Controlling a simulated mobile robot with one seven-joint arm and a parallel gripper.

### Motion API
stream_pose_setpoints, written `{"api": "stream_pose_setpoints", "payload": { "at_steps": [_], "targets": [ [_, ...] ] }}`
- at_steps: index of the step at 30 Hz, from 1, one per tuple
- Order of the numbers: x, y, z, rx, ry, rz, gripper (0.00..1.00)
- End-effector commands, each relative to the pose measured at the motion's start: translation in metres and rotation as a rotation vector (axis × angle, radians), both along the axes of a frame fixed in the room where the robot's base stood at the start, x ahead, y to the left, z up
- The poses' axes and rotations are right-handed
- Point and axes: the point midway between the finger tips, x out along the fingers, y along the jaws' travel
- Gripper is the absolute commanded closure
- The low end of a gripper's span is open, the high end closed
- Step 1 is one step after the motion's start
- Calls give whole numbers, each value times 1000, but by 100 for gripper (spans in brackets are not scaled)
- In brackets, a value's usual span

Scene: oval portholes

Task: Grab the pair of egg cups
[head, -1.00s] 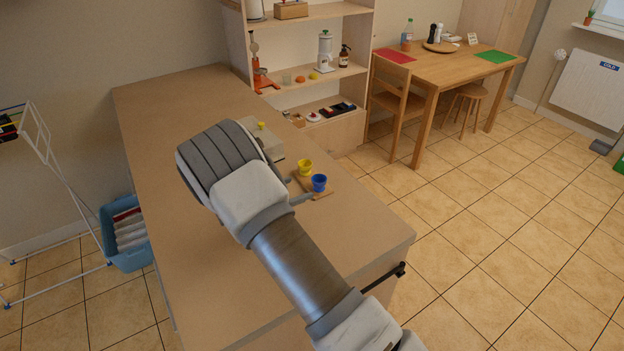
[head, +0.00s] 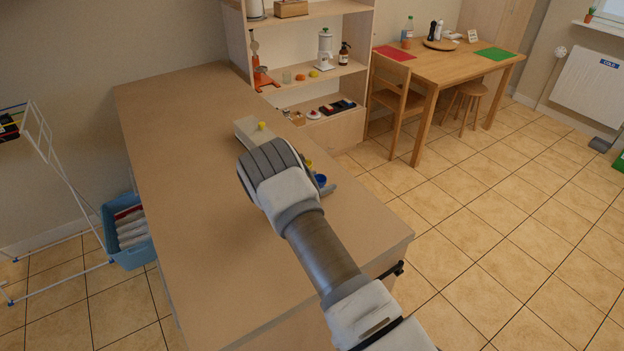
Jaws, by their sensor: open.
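The pair of egg cups stands on the long wooden counter (head: 190,200), right beside my arm's end in the head view. The blue egg cup (head: 321,180) shows only its upper part. The yellow egg cup (head: 309,164) just behind it is mostly covered by my wrist. My gripper (head: 328,189) is open and largely hidden behind my wrist; a grey finger part shows close to the blue cup. I cannot tell whether it touches the cups. The small board seen under the cups earlier is hidden.
The counter's left and front parts are clear. A shelf unit (head: 310,70) stands at the counter's far end.

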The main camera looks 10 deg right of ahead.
Motion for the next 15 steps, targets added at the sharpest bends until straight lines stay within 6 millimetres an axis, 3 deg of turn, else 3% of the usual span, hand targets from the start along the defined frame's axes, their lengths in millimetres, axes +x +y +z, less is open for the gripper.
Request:
{"api": "stream_pose_setpoints", "payload": {
  "at_steps": [5,15],
  "targets": [
    [0,1,0,1,0,1,10],
    [0,1,0,1,1,0,71]
  ]
}}
